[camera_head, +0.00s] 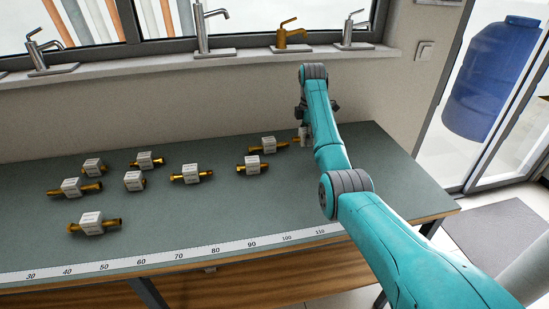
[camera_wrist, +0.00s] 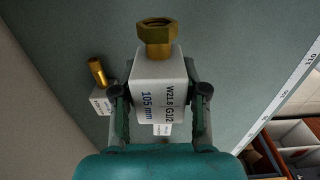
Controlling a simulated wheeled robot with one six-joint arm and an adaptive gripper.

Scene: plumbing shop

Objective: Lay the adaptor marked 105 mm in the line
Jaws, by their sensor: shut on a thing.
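The adaptor marked 105 mm (camera_wrist: 158,88) has a white block body, also marked W21.8 G1/2, with a brass hex end pointing up in the wrist view. My gripper (camera_wrist: 160,92) is shut on its block, one finger on each side. In the head view my gripper is mostly hidden behind my arm, at the back right of the green bench. A bit of the held adaptor (camera_head: 303,135) shows there. Several similar adaptors lie on the bench, including one at the back (camera_head: 268,145), one at its front (camera_head: 252,165) and one in the middle (camera_head: 191,173).
More adaptors lie at left, such as one near the front (camera_head: 93,222). In the wrist view another adaptor (camera_wrist: 101,100) lies left of my gripper. A numbered scale strip (camera_head: 150,258) runs along the bench's front edge. Taps (camera_head: 292,37) stand on the sill behind.

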